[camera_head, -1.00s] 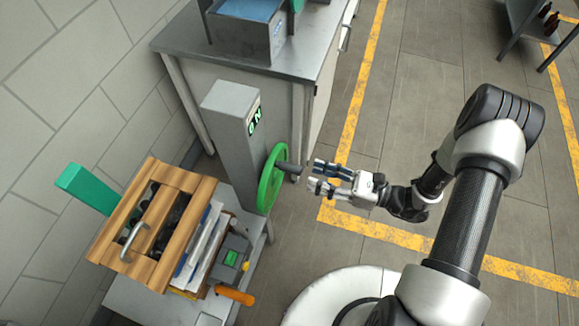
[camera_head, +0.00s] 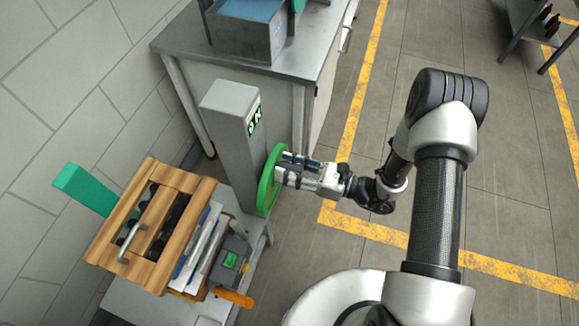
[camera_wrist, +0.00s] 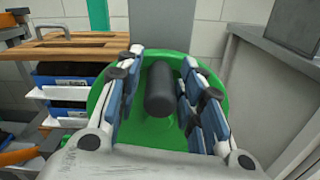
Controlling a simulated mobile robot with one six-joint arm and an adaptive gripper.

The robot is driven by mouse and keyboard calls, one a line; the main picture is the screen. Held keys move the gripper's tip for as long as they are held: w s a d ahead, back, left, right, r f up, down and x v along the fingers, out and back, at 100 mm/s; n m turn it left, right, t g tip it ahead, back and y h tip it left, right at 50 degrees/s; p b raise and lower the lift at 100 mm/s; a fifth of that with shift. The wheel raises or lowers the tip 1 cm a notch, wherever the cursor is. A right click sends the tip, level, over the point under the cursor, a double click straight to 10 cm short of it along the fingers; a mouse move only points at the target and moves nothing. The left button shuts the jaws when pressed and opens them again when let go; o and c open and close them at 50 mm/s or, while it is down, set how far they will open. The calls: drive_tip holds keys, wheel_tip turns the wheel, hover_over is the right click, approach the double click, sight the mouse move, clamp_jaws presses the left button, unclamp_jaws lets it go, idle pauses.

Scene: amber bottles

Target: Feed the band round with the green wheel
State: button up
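The green wheel (camera_head: 267,187) is mounted on the side of a grey post (camera_head: 232,130) and faces my arm. In the wrist view the wheel (camera_wrist: 146,133) fills the middle, with its dark handle (camera_wrist: 160,88) sticking out toward the camera. My gripper (camera_head: 285,168) is at the wheel. In the wrist view its two fingers (camera_wrist: 155,95) stand open, one on each side of the handle, with a gap visible on the left and a smaller one on the right. In the head view the fingers hide the handle. The band is not clearly visible.
A wooden-slatted unit (camera_head: 148,222) with a metal handle stands left of the post, beside a box with a green button (camera_head: 231,260) and an orange handle (camera_head: 233,298). A metal workbench (camera_head: 320,50) stands behind.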

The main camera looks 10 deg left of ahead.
clamp_jaws()
drive_tip(key=shift+d, duration=0.1)
idle(0.6)
